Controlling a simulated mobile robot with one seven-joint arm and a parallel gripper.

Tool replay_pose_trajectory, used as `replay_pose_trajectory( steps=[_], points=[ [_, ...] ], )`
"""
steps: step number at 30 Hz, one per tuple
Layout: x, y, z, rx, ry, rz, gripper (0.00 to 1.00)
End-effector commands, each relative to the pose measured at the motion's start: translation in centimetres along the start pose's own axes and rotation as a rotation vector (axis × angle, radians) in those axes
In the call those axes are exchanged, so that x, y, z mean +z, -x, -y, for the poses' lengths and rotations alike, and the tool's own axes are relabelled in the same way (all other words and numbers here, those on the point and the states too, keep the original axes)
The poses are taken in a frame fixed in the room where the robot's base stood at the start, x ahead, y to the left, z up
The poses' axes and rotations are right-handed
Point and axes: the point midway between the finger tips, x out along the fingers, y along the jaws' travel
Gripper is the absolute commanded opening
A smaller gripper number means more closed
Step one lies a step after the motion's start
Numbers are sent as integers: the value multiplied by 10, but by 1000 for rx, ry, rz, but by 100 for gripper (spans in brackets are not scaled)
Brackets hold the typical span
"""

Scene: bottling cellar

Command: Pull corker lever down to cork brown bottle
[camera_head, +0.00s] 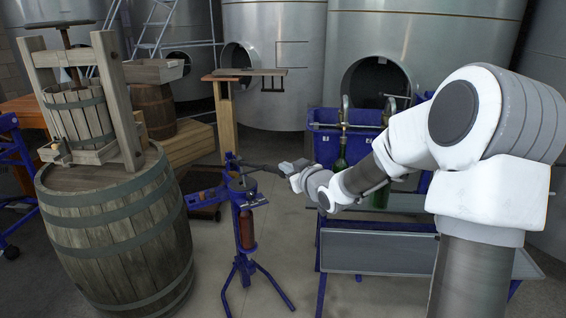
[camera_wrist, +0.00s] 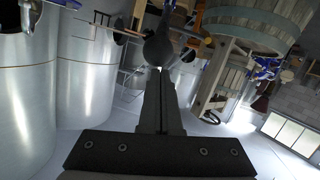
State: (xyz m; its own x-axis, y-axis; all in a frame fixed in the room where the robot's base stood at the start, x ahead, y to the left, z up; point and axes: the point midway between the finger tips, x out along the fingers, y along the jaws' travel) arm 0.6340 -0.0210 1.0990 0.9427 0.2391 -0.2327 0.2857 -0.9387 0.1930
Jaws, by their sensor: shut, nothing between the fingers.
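The blue corker (camera_head: 240,190) stands on tripod legs on the floor, left of centre in the head view. A reddish-brown bottle (camera_head: 247,229) stands upright in it. Its dark lever (camera_head: 262,167) sticks out to the right, roughly level, towards my gripper (camera_head: 283,168). In the wrist view my gripper (camera_wrist: 160,75) is shut with empty fingers, and the lever's dark round knob (camera_wrist: 160,50) shows right at the fingertips. I cannot tell whether they touch.
A large barrel (camera_head: 115,235) carrying a wooden press (camera_head: 80,115) stands left of the corker. A blue bottling machine (camera_head: 350,135) with green bottles (camera_head: 340,165) and a grey tray (camera_head: 375,252) is at the right. Steel tanks (camera_head: 275,60) line the back. Floor between is clear.

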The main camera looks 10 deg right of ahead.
Motion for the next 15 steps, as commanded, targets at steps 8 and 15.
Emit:
replay_pose_trajectory(
  steps=[8, 15],
  points=[
    [29, 5, 5, -1, -3, 8, 0],
    [28, 6, 5, -1, -3, 8, 0]
  ],
)
